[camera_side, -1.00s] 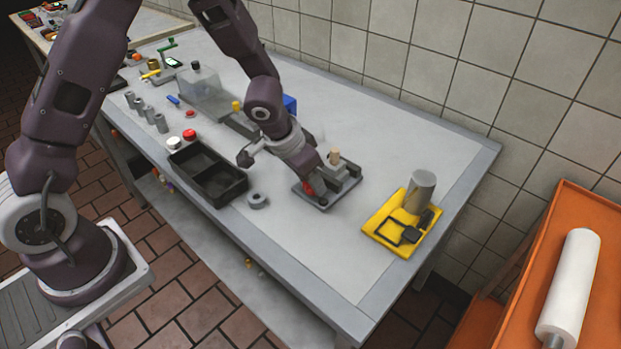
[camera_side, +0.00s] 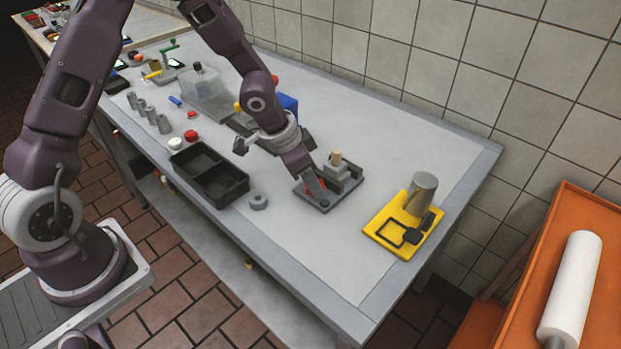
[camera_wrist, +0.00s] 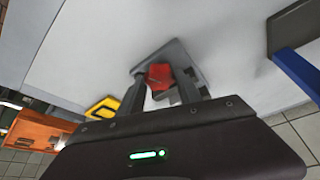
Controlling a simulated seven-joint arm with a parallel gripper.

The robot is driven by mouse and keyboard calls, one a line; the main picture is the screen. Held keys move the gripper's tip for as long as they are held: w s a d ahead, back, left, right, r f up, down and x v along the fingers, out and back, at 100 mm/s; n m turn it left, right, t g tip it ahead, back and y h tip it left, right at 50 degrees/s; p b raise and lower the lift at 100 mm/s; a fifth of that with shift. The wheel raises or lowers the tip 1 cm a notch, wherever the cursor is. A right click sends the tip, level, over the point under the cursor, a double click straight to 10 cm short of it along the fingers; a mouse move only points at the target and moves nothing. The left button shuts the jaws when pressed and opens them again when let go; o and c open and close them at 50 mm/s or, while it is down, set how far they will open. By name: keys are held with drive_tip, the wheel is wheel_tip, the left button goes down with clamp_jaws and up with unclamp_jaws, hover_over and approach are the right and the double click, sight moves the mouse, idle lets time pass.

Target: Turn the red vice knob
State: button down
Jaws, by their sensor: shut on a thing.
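In the side view only slivers of red show beside the fingers. My gripper (camera_side: 318,198) reaches down at the front left of the vice and is shut on the red knob. In the wrist view my gripper (camera_wrist: 163,95) has one finger on each side of the knob. Part of the vice is hidden behind the fingers.
A black two-compartment tray (camera_side: 205,172) and a grey nut (camera_side: 258,200) lie left of the vice. A yellow base with a grey cylinder (camera_side: 421,194) stands to the right. A blue block (camera_side: 288,103) is behind. The table's right end is clear.

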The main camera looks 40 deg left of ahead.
drive_tip(key=c, duration=0.8)
unclamp_jaws()
drive_tip(key=shift+r, duration=0.1)
drive_tip(key=v, duration=0.7)
drive_tip(key=shift+w+a+n, duration=0.1)
drive_tip(key=shift+w+n, duration=0.05)
drive_tip(key=shift+n, duration=0.15)
drive_tip(key=c, duration=0.3)
drive_tip(key=w+n+g, duration=0.1)
drive_tip(key=n, duration=0.2)
drive_tip(key=w+d+n+g+y, duration=0.1)
drive_tip(key=n, duration=0.3)
drive_tip(key=n+g+y, duration=0.1)
drive_tip(key=n+g, duration=0.1)
drive_tip(key=n, duration=0.1)
drive_tip(key=shift+w+d+n, duration=0.3)
drive_tip(key=shift+w+n, duration=0.1)
drive_tip(key=shift+d+n, duration=0.2)
drive_tip(key=shift+n, duration=0.1)
wheel_tip(320, 180, down, 7)
drive_tip(key=shift+r, duration=0.2)
